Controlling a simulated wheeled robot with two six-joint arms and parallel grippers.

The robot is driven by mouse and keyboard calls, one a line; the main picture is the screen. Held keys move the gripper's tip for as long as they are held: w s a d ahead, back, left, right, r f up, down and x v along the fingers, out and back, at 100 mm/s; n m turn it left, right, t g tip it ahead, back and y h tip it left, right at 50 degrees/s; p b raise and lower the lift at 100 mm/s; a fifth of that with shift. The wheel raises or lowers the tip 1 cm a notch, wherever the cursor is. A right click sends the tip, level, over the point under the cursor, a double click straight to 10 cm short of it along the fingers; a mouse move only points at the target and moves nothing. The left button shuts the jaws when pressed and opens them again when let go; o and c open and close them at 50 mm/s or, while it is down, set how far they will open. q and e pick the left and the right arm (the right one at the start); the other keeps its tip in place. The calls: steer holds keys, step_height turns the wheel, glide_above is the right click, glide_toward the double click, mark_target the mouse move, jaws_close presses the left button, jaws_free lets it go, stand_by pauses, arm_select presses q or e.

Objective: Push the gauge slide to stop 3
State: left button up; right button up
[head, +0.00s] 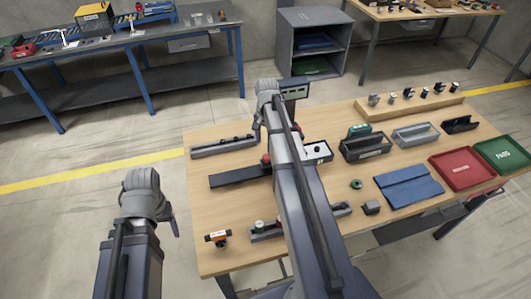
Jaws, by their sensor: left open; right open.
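I cannot tell for sure which part is the gauge slide, and no stop numbers are readable. A long dark track (236,179) lies on the left of the wooden table, with a red knob (266,159) at its right end beside my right arm. A grey rail (223,147) lies behind it. Another grey rail (267,234) with a green-and-white piece lies at the front, partly hidden by my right arm.
A small red-and-black stand (217,238) is at the front left corner. A display (294,90) stands at the back edge.

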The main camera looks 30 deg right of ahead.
mark_target(267, 156)
steer(key=shift+f+b, duration=3.7)
steer(key=shift+f, duration=0.2)
steer(key=shift+c, duration=0.3)
jaws_close()
